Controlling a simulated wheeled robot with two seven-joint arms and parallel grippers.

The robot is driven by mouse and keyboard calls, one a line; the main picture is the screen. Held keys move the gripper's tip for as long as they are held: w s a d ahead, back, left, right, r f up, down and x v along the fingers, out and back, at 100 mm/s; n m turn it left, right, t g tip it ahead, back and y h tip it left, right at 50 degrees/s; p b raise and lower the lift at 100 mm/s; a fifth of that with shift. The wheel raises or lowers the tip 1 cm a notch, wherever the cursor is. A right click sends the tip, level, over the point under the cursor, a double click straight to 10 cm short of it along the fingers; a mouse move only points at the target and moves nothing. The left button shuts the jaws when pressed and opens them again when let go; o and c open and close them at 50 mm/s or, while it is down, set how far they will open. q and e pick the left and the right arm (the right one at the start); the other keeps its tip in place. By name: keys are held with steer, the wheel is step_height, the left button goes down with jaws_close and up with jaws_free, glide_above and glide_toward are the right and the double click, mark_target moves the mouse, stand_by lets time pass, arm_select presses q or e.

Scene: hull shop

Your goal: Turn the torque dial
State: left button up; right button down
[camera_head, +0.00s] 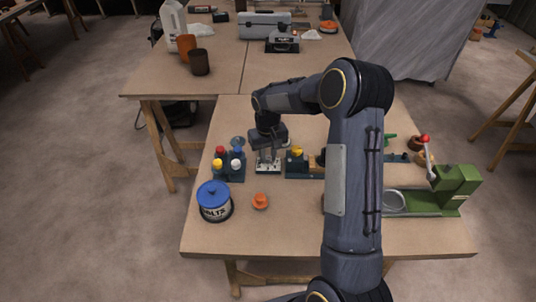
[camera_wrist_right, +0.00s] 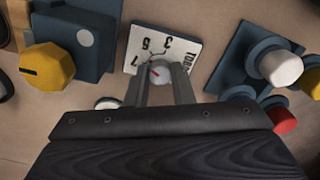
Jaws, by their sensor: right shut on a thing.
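The torque dial is a light grey knob (camera_wrist_right: 157,71) with a red mark, set on a white numbered plate (camera_wrist_right: 140,48) in the right wrist view. In the head view the plate (camera_head: 268,168) is at the middle of the near table. My right gripper (camera_wrist_right: 162,82) points down at the plate and is shut on the knob, with one finger on each side. It also shows in the head view (camera_head: 268,156), where the fingers largely hide the knob. The red mark points to the upper left in the wrist view. My left gripper is not in view.
A dark block with a yellow knob (camera_wrist_right: 48,66) is on one side of the plate and a rack with coloured caps (camera_head: 229,165) on the other, both close. A blue-lidded tin (camera_head: 214,201), an orange knob (camera_head: 260,201) and a green machine (camera_head: 455,185) stand nearby. The front table edge is clear.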

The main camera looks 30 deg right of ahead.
mark_target(268, 157)
steer(key=shift+n, duration=2.3)
steer(key=c, duration=1.3)
jaws_free()
steer(key=shift+o, duration=0.2)
steer(key=shift+r, duration=0.1)
step_height(268, 157, up, 8)
steer(key=shift+f, duration=0.15)
